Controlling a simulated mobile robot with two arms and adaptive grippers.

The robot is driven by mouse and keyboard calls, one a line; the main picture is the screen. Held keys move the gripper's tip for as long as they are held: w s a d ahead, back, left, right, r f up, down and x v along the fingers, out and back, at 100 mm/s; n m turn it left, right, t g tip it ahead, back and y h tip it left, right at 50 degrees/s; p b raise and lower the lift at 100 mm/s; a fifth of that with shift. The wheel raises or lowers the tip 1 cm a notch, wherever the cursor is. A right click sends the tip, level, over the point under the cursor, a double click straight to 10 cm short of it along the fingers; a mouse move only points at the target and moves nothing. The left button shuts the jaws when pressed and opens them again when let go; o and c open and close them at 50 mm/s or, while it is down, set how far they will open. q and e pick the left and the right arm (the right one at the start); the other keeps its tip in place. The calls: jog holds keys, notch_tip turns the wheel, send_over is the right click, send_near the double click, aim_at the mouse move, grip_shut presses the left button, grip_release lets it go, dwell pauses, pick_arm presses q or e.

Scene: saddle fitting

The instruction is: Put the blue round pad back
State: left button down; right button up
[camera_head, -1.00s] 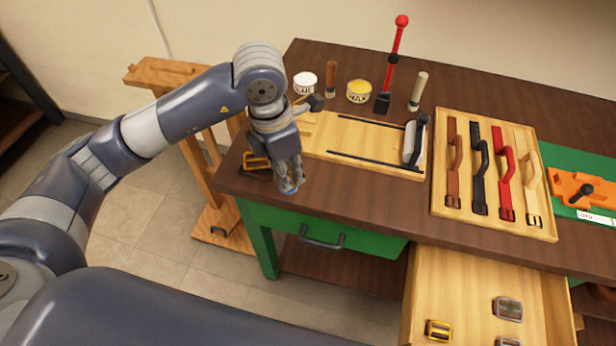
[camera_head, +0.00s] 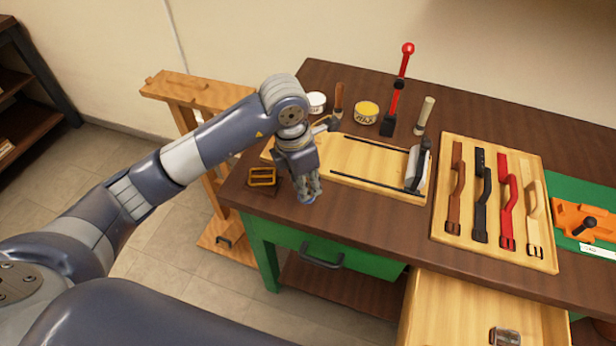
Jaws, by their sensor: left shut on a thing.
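My left gripper (camera_head: 308,193) is over the table's left front part, pointing down, with its fingers closed together. A small bit of blue (camera_head: 306,199) shows between the fingertips. It fits the blue round pad, but the fingers hide most of it and its shape is not clear. The gripper is just in front of the light wooden board (camera_head: 362,165) and right of a dark square with a yellow buckle (camera_head: 262,177). I cannot tell whether the fingertips touch the table. My right gripper is not in view.
Behind the board stand a white jar (camera_head: 317,102), a yellow-topped tin (camera_head: 366,112), a red-handled press (camera_head: 401,85) and upright tools. A tray of straps (camera_head: 443,228) lies to the right. An open drawer (camera_head: 460,300) juts out in front. The table front between gripper and tray is clear.

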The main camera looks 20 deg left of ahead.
aim_at(308, 183)
pick_arm(q)
jog(key=w, duration=0.3)
jog(key=shift+a+f, duration=0.15)
jog(key=shift+a, duration=0.1)
jog(key=shift+f+p, duration=0.5)
jog(key=shift+p, duration=0.1)
notch_tip(308, 183, down, 2)
jog(key=shift+f+p, duration=0.1)
jog(key=shift+p, duration=0.35)
jog(key=shift+f+b, duration=0.3)
jog(key=shift+f, duration=0.05)
jog(key=c, duration=1.5)
grip_release()
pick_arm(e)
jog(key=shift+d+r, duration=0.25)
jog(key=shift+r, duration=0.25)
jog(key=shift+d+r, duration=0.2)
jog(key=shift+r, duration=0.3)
pick_arm(q)
jog(key=shift+r, duration=0.2)
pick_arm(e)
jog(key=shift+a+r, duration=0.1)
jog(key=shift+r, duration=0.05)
